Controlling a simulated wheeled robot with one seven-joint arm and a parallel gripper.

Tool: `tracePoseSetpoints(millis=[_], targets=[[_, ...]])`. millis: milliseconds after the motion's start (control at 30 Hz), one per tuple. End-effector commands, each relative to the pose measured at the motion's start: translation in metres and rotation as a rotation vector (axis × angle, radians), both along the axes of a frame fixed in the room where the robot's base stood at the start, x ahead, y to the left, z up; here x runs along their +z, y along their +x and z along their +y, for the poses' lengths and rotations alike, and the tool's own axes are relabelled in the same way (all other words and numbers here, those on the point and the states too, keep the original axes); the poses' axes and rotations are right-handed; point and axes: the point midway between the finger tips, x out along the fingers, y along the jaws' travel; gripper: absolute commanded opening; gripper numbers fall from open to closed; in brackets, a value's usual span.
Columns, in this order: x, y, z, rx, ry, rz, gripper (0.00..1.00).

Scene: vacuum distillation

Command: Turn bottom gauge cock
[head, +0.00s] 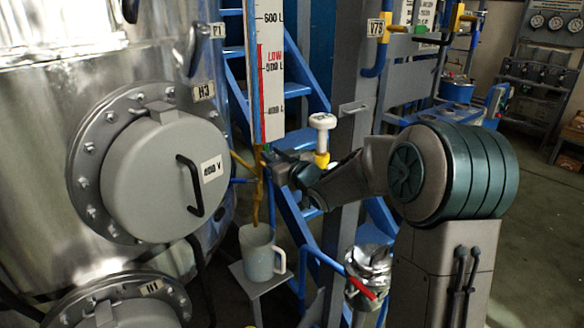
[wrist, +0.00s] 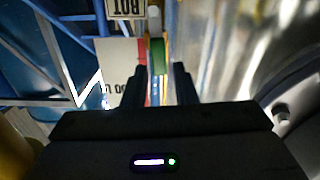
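The level gauge board (head: 270,75), white with a red LOW band, hangs in front of the blue ladder in the head view. Brass-coloured pipework (head: 257,190) runs down below it. My gripper (head: 270,170) is at the board's lower end, its tips partly hidden in the dark there. In the wrist view, my two dark fingers (wrist: 162,75) stand apart. A small green part with yellow edges (wrist: 157,55), perhaps the cock's handle, shows between and just beyond the fingertips. I cannot tell whether they touch it. A label reading BOT (wrist: 125,8) appears upside down nearby.
A large steel vessel with a round grey hatch (head: 165,175) fills the left. A pale mug (head: 260,253) stands on a small stand below the pipework. A white-and-yellow knob (head: 322,135) and a red-handled valve (head: 368,275) are near my arm. Open floor lies right.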

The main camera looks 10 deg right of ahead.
Motion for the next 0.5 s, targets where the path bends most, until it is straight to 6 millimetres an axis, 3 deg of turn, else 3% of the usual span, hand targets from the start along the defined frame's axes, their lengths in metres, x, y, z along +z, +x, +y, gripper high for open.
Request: tracePoseSetpoints(millis=[300, 500], targets=[[0.000, -0.062, -0.034, -0.005, -0.001, 0.001, 0.25], [0.000, -0.082, -0.045, -0.004, 0.000, 0.002, 0.25]])
